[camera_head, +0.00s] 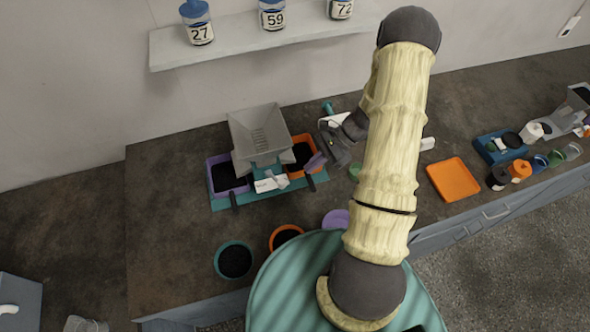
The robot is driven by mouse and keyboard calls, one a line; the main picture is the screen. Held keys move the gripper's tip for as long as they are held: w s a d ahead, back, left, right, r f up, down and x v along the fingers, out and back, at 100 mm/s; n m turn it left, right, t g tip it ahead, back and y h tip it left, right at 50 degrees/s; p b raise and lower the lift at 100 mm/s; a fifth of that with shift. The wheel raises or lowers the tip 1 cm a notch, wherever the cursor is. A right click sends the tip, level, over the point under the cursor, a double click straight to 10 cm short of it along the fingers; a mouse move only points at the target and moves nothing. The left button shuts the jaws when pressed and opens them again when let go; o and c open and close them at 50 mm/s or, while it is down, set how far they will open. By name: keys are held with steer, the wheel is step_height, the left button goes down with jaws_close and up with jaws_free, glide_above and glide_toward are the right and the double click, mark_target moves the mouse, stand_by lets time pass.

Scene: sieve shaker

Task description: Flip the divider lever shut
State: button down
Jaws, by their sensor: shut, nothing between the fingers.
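The divider (262,130) is a grey hopper on a teal base, at the left of the counter. A purple bin (212,180) stands under its left side and an orange bin (312,141) under its right, both with dark grains inside. A small light-grey piece (283,180) at the front, beside a white label (266,185), may be the lever; I cannot tell its position. My gripper (325,152) is shut and empty, just right of the orange bin. A purple piece (315,162) shows close to its fingertips; I cannot tell whether they touch.
Round pots with dark contents, one teal (234,260) and one orange (286,237), stand in front of the divider. An orange tray (453,179) lies to the right of my arm. A shelf (250,42) with labelled bottles hangs above. The counter left of the divider is clear.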

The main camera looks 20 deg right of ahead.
steer(key=s+a+f+p, duration=0.1)
steer(key=a+p, duration=0.2)
steer(key=a, duration=0.3)
steer(key=shift+f, duration=0.35)
steer(key=shift+w+d, duration=0.1)
steer(key=shift+d+m+b, duration=0.1)
steer(key=shift+m+b, duration=0.2)
steer(key=shift+b, duration=0.05)
